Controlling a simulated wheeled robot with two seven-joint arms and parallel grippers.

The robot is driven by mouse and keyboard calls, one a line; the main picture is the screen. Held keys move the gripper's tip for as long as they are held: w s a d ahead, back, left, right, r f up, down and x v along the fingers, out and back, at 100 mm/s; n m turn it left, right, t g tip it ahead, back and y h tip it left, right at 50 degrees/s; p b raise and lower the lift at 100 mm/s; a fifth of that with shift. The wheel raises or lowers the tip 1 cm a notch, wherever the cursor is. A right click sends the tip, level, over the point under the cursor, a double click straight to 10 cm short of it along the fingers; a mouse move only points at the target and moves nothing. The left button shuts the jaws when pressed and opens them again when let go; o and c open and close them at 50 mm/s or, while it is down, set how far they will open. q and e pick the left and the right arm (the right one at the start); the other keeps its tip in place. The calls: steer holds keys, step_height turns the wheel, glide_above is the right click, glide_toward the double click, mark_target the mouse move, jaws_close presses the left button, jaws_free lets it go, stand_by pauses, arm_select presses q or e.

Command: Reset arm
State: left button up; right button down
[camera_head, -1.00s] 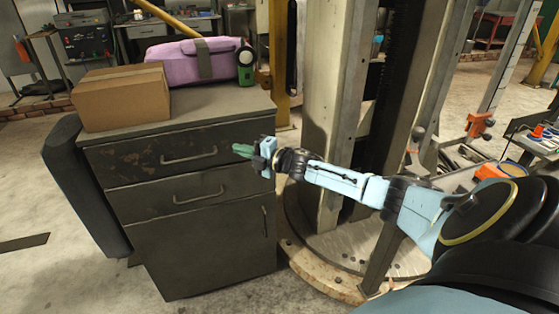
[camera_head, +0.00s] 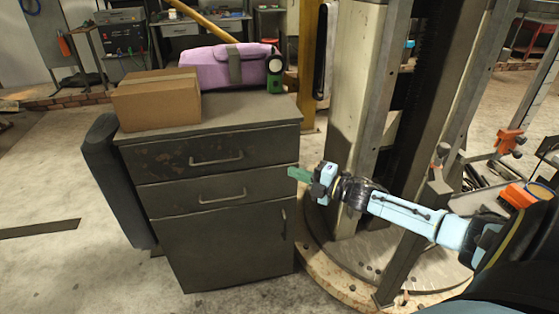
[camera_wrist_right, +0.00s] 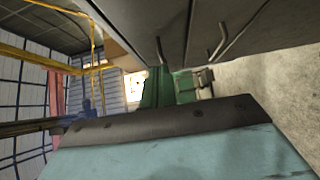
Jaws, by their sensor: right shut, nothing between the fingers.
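My right arm comes in from the right in the head view. Its gripper (camera_head: 300,174) is shut and empty, with green fingers pointing left. It hangs beside the right edge of the dark metal cabinet (camera_head: 212,235), at about the height of its drawers. I cannot tell the exact gap to the cabinet. In the right wrist view the green fingers (camera_wrist_right: 168,88) show beyond the dark wrist edge, with the cabinet front (camera_wrist_right: 190,30) above them. My left gripper is not in view.
On the cabinet top stand a cardboard box (camera_head: 157,100), a purple bag (camera_head: 215,68) and a green device (camera_head: 275,76). A large column (camera_head: 360,90) on a round base (camera_head: 345,275) stands behind my right arm. The floor (camera_head: 60,210) left of the cabinet is mostly clear.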

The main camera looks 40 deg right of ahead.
steer(key=shift+s, duration=0.1)
steer(key=s+f+m+g+h, duration=0.2)
steer(key=s+f+m, duration=0.25)
steer(key=f, duration=0.55)
steer(key=s+f+m+g+h, duration=0.2)
steer(key=s+f+m+h, duration=0.15)
steer(key=s+f, duration=0.45)
steer(key=s+f+m+g+h, duration=0.2)
steer(key=s+f+m+g, duration=0.15)
steer(key=f, duration=0.85)
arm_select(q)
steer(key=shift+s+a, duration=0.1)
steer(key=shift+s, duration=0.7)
arm_select(e)
steer(key=s+a+f+m+g, duration=0.2)
steer(key=s+a+f, duration=0.2)
steer(key=s, duration=0.5)
steer(key=s+a+f+m+g, duration=0.3)
steer(key=s+a+f, duration=0.2)
steer(key=s, duration=0.5)
steer(key=s+a+f+m+g, duration=0.2)
steer(key=s+a+f, duration=0.3)
steer(key=s, duration=0.5)
step_height(320, 180, down, 3)
steer(key=shift+s+r+m+g, duration=0.2)
steer(key=shift+m+g, duration=0.15)
steer(key=shift+g, duration=0.4)
steer(key=shift+a, duration=0.1)
